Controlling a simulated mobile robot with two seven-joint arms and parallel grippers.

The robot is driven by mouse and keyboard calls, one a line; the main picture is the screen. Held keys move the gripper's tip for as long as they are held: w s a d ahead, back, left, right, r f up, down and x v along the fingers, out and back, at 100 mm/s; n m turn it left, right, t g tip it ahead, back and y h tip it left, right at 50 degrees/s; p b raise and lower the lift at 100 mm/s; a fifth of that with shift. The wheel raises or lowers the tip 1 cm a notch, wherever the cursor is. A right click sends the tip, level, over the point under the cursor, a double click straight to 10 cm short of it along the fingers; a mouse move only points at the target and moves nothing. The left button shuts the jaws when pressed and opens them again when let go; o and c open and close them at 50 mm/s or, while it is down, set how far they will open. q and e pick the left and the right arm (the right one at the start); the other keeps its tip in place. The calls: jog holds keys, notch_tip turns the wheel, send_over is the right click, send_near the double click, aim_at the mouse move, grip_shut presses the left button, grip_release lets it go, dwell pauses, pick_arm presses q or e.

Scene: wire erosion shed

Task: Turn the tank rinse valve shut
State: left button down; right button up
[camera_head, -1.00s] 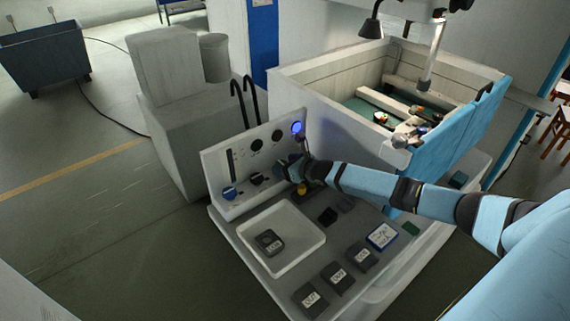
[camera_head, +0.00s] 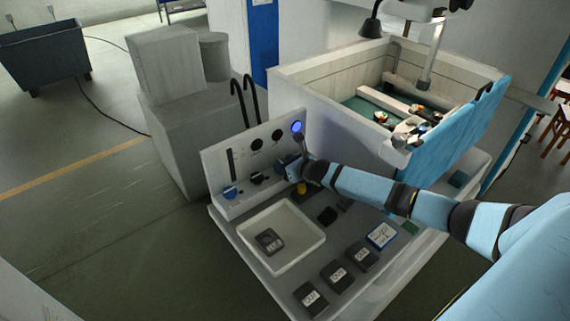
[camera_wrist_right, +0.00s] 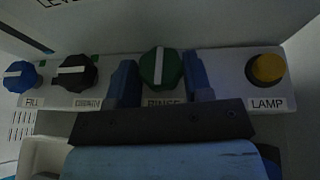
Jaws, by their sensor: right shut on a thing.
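The rinse valve is a green knob (camera_wrist_right: 160,68) with a white pointer line standing upright, above a label reading RINSE in the right wrist view. My right gripper (camera_wrist_right: 160,78) has one blue finger on each side of this knob and is shut on it. In the head view the right gripper (camera_head: 289,168) is at the sloped front panel (camera_head: 228,165), and the green knob is hidden behind it. My left gripper is not in view.
A blue FILL knob (camera_wrist_right: 20,76), a black knob (camera_wrist_right: 75,73) and a yellow LAMP button (camera_wrist_right: 267,68) flank the green knob. A white tray (camera_head: 314,231) holds a dark labelled block (camera_head: 269,241). More labelled blocks lie on the bench. An open tank (camera_head: 330,72) stands behind.

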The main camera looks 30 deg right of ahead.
jog(key=m+h, duration=0.2)
jog(key=shift+a+h+p, duration=0.25)
jog(key=shift+h+p, duration=0.1)
jog(key=shift+h, duration=0.05)
jog(key=m+h, duration=0.3)
jog(key=h, duration=0.1)
jog(key=shift+a+m+g, duration=0.2)
jog(key=shift+m+g, duration=0.2)
jog(key=m+g+h, duration=0.1)
jog(key=m+h+p, duration=0.1)
jog(key=m+h, duration=0.1)
jog(key=shift+w+a+g+h, duration=0.15)
jog(key=shift+g+h, duration=0.15)
jog(key=shift+g, duration=0.1)
jog(key=shift+m, duration=0.4)
jog(key=shift+g+h, duration=0.3)
